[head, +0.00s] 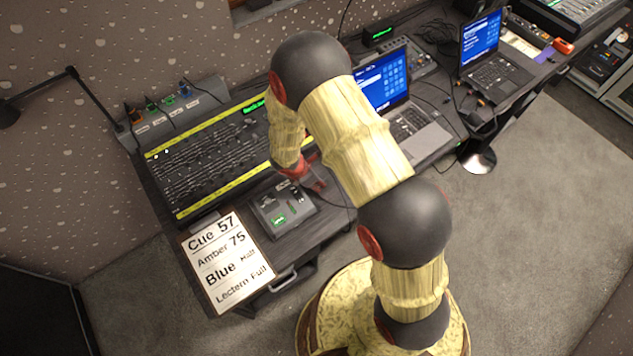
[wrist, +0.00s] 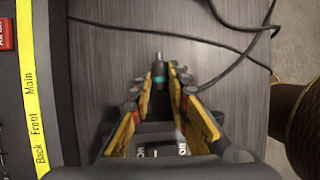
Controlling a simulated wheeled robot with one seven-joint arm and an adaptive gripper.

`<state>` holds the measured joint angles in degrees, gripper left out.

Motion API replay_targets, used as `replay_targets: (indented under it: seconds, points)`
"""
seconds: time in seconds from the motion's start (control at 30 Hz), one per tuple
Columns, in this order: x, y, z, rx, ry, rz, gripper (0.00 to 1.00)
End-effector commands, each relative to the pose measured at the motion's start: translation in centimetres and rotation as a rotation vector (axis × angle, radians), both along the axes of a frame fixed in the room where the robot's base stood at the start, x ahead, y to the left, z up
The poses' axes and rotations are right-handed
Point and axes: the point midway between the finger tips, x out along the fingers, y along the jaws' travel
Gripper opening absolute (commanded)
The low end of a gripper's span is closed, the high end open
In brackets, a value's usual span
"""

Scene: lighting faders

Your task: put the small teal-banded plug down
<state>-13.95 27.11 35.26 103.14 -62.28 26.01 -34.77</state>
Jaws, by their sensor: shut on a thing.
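The small teal-banded plug (wrist: 159,76) is dark with a metal tip and a teal band. In the wrist view it sits between the fingertips of my gripper (wrist: 160,88), which is shut on it. The metal tip points away from the gripper. In the head view my gripper (head: 316,181) is over the dark desk, just behind the small grey box; the plug is too small to make out there. I cannot tell whether the plug touches the desk top (wrist: 115,50).
A fader console (head: 210,155) with yellow strips lies left of my gripper. A small grey box (head: 283,208) and a cue sign (head: 228,262) are nearer the front. A laptop (head: 420,135) stands to the right. Black cables (wrist: 240,60) cross the desk beside the plug.

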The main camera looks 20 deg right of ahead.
Motion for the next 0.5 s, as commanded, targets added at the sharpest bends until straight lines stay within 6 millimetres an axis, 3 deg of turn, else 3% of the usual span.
replay_targets:
  seconds: [0.1,0.13,0.4,0.5]
  points:
    - [0.00,0.00,-0.47,0.000,0.000,0.000,0.00]
    - [0.00,0.00,-0.36,0.000,0.000,0.000,0.19]
    - [0.00,0.00,-0.28,0.000,0.000,0.000,0.34]
    - [0.00,0.00,-0.28,0.000,0.000,0.000,0.35]
